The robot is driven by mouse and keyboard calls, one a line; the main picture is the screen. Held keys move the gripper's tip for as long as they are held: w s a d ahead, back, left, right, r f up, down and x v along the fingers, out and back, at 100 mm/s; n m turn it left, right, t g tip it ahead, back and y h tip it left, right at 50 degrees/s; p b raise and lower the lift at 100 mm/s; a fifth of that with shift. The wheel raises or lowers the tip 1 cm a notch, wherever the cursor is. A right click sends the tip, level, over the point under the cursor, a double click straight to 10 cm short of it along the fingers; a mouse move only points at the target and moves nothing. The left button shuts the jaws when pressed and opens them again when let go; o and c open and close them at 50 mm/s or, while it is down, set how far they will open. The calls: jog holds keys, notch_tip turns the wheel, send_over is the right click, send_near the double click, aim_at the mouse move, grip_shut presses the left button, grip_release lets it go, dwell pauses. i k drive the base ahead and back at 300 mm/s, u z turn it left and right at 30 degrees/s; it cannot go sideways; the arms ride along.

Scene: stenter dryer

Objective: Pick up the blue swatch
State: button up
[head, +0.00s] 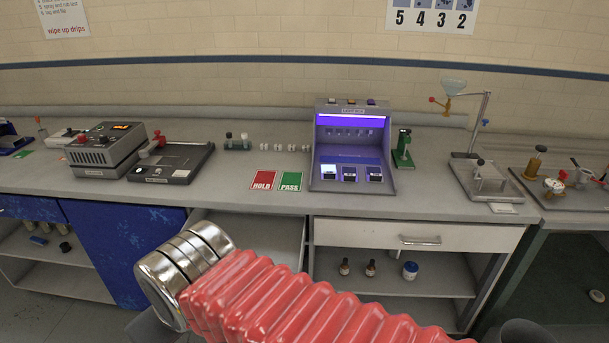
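I cannot make out a clear blue swatch. A light booth (352,112) stands on the bench right of centre, lit violet inside. Three small square pieces lie on its floor: a pale bluish one (329,171), and two darker ones with pale marks, the middle one (349,174) and the right one (375,174). I cannot tell if any is the swatch. My arm, with a red ribbed sleeve and metal joint, crosses the lower front, below the bench top. My gripper's fingers do not show.
A red HOLD card (263,180) and a green PASS card (290,181) lie left of the booth. A green stand (403,148) is close on its right. A grey instrument (106,148) and flat black device (172,162) stand left. A drawer (420,236) sits below the bench top.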

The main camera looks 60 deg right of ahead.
aim_at(329, 169)
jog(key=u, duration=0.65)
jog(key=k, duration=1.35)
jog(key=z, duration=1.3)
jog(key=i, duration=0.75)
jog(key=z, duration=0.05)
